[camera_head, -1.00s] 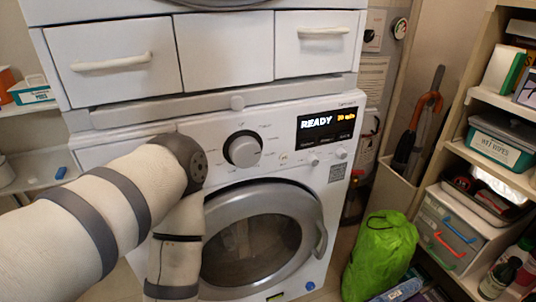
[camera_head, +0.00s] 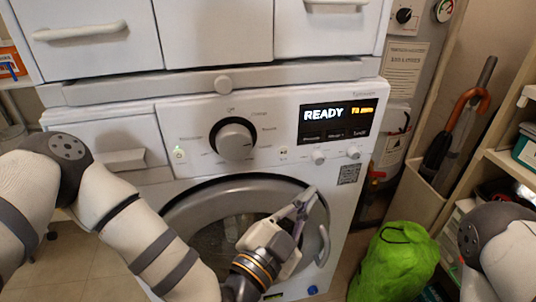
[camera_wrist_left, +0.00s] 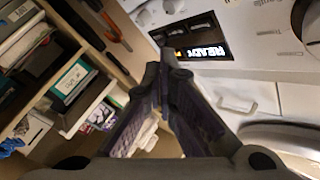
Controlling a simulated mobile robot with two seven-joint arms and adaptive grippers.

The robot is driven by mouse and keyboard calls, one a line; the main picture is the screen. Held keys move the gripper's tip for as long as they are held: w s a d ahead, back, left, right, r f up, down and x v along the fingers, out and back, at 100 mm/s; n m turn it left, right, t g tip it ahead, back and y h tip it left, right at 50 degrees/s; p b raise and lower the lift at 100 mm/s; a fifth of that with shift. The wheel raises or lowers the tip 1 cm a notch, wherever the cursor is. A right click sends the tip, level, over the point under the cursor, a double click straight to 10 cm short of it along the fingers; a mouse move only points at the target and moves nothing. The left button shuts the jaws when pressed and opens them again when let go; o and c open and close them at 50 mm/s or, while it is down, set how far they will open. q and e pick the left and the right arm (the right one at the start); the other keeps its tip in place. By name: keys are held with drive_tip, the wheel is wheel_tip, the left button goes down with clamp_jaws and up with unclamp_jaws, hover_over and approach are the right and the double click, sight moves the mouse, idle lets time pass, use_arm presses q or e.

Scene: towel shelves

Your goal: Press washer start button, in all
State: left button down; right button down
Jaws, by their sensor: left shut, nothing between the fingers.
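The white washer (camera_head: 170,185) faces me with its round door (camera_head: 175,215) shut. Its dark display (camera_head: 338,122) reads READY. A large dial (camera_head: 235,140) sits left of the display. I cannot read which is the start button. My left gripper (camera_head: 306,194) is shut and empty in front of the door's upper right, below the panel. The display also shows in the left wrist view (camera_wrist_left: 208,50), beyond the fingertips. My right gripper is out of view.
White drawers (camera_head: 95,35) stand above the washer. A green bag (camera_head: 393,262) is on the floor to the right, with a holder of umbrellas (camera_head: 420,190) and shelves (camera_head: 515,163) beyond. My right arm shows at the lower right.

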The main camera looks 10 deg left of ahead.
sight(300, 142)
use_arm(q)
drive_tip(key=shift+w+a+r+t+y, duration=0.15)
drive_tip(key=shift+w+a+r+t, duration=0.1)
drive_tip(key=shift+r, duration=0.15)
drive_tip(key=shift+w+a+r+t+y, duration=0.15)
drive_tip(key=shift+w+r+t, duration=0.1)
drive_tip(key=shift+r, duration=0.1)
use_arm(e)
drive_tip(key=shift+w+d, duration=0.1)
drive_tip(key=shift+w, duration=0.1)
use_arm(q)
drive_tip(key=shift+f, duration=0.1)
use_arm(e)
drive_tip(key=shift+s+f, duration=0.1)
